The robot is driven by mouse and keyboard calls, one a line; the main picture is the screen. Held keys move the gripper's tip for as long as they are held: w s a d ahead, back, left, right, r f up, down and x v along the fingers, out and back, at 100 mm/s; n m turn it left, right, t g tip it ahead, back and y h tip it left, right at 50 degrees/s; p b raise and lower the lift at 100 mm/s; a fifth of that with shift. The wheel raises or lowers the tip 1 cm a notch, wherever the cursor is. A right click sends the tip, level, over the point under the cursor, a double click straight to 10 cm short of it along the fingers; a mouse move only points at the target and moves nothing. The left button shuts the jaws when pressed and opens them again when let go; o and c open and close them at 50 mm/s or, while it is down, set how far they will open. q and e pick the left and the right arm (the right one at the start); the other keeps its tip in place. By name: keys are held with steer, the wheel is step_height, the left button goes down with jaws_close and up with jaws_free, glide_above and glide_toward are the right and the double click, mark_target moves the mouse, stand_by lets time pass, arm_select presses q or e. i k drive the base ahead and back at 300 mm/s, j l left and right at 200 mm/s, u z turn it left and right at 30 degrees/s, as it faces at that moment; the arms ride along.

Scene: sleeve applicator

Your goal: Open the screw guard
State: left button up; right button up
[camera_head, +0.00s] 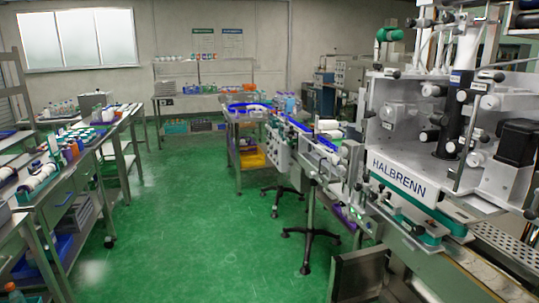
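The sleeve applicator (398,178), a white and metal machine with a HALBRENN label, fills the right side of the head view. Its conveyor (472,268) runs below it toward the lower right. A narrower line (318,146) with blue rails reaches from the machine toward the back. I cannot make out which part is the screw guard, or whether it is open or shut. Neither of my grippers is in view.
Benches with bottles and rolls (62,165) line the left side. A shelf rack (203,97) and a cart (240,150) stand at the back. Splayed stand feet (306,238) reach onto the floor beside the line. The green floor (180,225) in the middle is clear.

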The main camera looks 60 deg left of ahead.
mark_target(317, 154)
steer(key=u, duration=1.65)
steer(key=i+j+z, duration=0.25)
steer(key=i+j, duration=1.25)
steer(key=j, duration=0.1)
